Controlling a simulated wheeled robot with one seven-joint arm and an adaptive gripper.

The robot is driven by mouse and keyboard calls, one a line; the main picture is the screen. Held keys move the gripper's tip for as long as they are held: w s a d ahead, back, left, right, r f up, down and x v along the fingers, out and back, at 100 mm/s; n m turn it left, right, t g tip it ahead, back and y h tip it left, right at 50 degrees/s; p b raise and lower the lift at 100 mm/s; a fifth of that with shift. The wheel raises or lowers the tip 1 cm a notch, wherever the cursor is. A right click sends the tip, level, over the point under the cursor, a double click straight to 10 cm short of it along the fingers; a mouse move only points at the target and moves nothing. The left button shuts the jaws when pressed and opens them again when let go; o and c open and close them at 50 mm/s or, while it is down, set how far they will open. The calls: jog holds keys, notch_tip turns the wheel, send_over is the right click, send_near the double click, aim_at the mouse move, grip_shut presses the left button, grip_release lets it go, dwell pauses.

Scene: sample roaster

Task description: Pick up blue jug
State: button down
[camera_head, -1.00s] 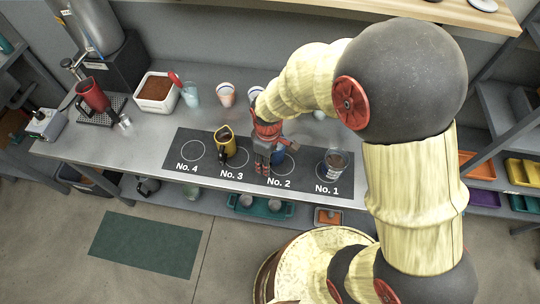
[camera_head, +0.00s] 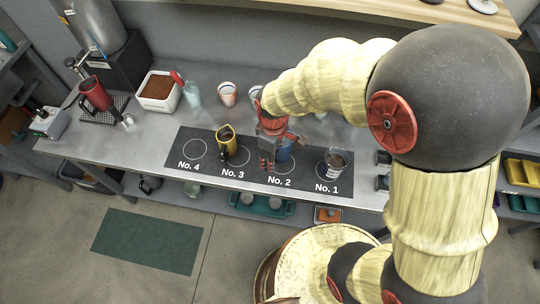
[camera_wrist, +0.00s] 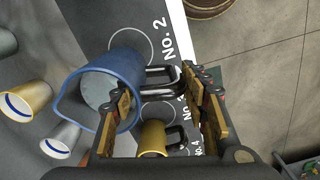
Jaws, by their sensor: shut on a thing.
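The blue jug (camera_head: 285,150) is at the No. 2 spot of the dark mat, partly hidden behind my gripper (camera_head: 267,164). In the wrist view the jug (camera_wrist: 98,88) is large, with its open mouth and pale inside showing. Its metal handle (camera_wrist: 163,72) passes between the fingers of my gripper (camera_wrist: 157,92), which is shut on it. I cannot tell for sure whether the jug's base is clear of the mat.
A yellow jug (camera_head: 225,146) with dark contents stands by No. 3. A cup with dark contents (camera_head: 335,163) stands at No. 1. Several cups, including a white-and-red one (camera_head: 227,93), stand behind the mat (camera_head: 205,162). A white bin of brown grounds (camera_head: 159,91) is farther left.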

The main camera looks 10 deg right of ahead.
jog(key=s+d+r+p, duration=0.3)
jog(key=s+d+r, duration=0.2)
jog(key=s+r, duration=0.3)
jog(key=shift+s+d, duration=0.25)
jog(key=shift+s, duration=0.85)
